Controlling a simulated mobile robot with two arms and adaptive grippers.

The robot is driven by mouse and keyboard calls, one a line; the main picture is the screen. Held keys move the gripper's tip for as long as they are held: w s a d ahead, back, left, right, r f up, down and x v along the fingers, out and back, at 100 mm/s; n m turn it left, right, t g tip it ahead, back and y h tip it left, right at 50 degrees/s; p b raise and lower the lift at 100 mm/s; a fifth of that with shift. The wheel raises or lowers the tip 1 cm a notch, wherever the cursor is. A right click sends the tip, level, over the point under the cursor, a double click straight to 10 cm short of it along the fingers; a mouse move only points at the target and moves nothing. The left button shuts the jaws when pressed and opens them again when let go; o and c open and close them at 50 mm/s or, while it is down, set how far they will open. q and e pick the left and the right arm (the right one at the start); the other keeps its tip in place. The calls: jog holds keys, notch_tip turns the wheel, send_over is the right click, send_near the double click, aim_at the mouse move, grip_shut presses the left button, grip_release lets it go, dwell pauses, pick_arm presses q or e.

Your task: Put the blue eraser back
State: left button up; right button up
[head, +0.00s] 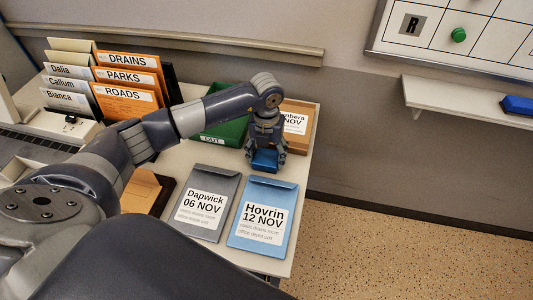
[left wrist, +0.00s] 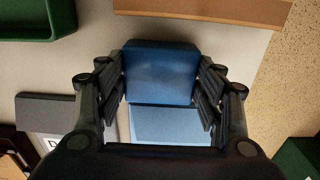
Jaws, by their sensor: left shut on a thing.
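My left gripper (head: 265,154) points down above the desk, behind the blue envelope, and is shut on a blue block-shaped eraser (head: 265,161). In the left wrist view the eraser (left wrist: 160,72) sits between the two fingers of the gripper (left wrist: 161,88). I cannot tell how far it is above the desk. Another blue block (head: 517,105), which looks like an eraser, lies on the white wall ledge (head: 455,103) at the far right. My right gripper is not in view.
A grey envelope (head: 202,203) and a blue envelope (head: 262,211) lie at the desk's front. A green tray (head: 226,133) and a brown tray (head: 299,126) stand behind. Orange folders (head: 128,75) stand at the left. A whiteboard (head: 450,32) hangs above the ledge.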

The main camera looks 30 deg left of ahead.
aim_at(267, 157)
pick_arm(q)
jog(key=o, duration=1)
jog(key=shift+r, duration=0.1)
jog(key=shift+r, duration=0.2)
notch_tip(267, 157, up, 12)
jog(key=b, duration=0.1)
jog(key=shift+f, duration=0.15)
